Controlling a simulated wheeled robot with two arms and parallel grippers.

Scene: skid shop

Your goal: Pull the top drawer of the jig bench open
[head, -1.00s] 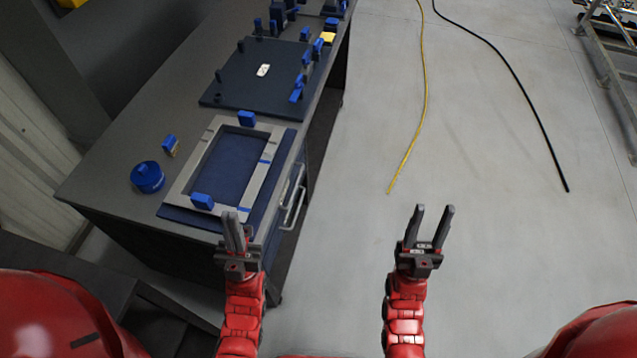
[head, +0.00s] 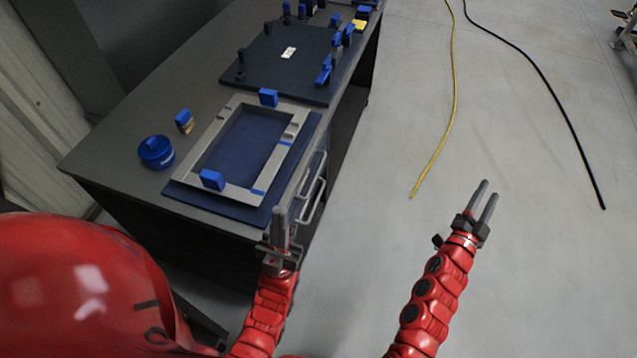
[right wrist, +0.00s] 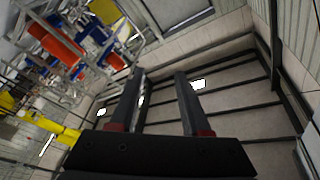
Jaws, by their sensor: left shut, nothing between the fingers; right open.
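The jig bench (head: 110,178) stands at the left in the head view, with its drawer side facing right. Two bar handles (head: 314,200) show on that side, one above the other, and the drawers look closed. My left gripper (head: 280,212) is shut and empty, near the front right corner of the bench, just short of the handles in the picture. I cannot tell whether it touches the bench. My right gripper (head: 484,190) is open and empty over the floor, well right of the bench. Its open fingers also show in the right wrist view (right wrist: 160,95).
On the bench lie a grey frame (head: 210,125) on a blue mat, a blue round container (head: 156,152) and a dark plate (head: 275,75) with blue clamps.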

